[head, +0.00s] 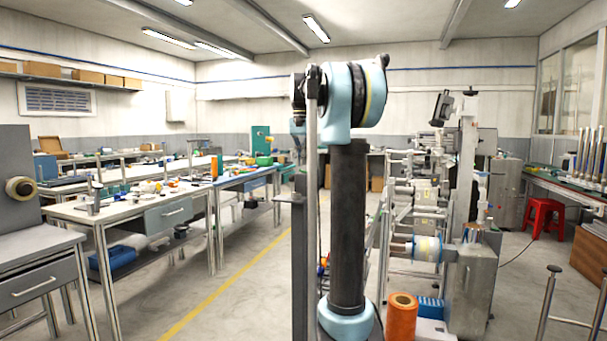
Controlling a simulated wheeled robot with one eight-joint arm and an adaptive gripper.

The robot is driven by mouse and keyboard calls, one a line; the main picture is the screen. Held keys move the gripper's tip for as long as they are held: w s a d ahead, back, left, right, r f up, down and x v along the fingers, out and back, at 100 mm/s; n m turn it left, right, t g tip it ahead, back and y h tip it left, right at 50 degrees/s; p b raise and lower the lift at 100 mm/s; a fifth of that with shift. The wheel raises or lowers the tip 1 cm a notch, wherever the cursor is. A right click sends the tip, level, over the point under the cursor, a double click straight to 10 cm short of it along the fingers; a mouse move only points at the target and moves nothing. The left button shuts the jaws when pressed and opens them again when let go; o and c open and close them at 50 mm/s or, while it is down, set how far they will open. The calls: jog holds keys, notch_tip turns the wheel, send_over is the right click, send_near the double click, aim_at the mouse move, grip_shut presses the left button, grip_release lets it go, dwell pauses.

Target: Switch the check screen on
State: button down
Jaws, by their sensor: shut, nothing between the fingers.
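A small dark screen-like panel (440,108) sits tilted at the top of the reel machine, right of my arm. It may be the check screen; I cannot make out a picture on it or a switch. My arm rises in the middle of the view and hides part of the room behind it. I cannot make out my gripper in this view.
The reel machine (474,290) with rolls stands close on the right. An orange roll (402,318) stands low in front. A red stool (543,218) is farther right. Workbenches (72,212) line the left. The floor with a yellow line (205,307) is clear between.

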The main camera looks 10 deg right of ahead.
jog(key=shift+f, duration=0.8)
dwell(0.5)
jog(key=shift+r, duration=3.55)
jog(key=s+f+n+t, duration=0.1)
jog(key=s+f+n, duration=0.2)
jog(key=s+f, duration=1.6)
jog(key=s+a+f+n+t, duration=0.1)
jog(key=s+f+n, duration=0.2)
jog(key=s+f, duration=1.6)
notch_tip(320, 180, down, 6)
jog(key=shift+s+r, duration=0.15)
jog(key=shift+s, duration=0.15)
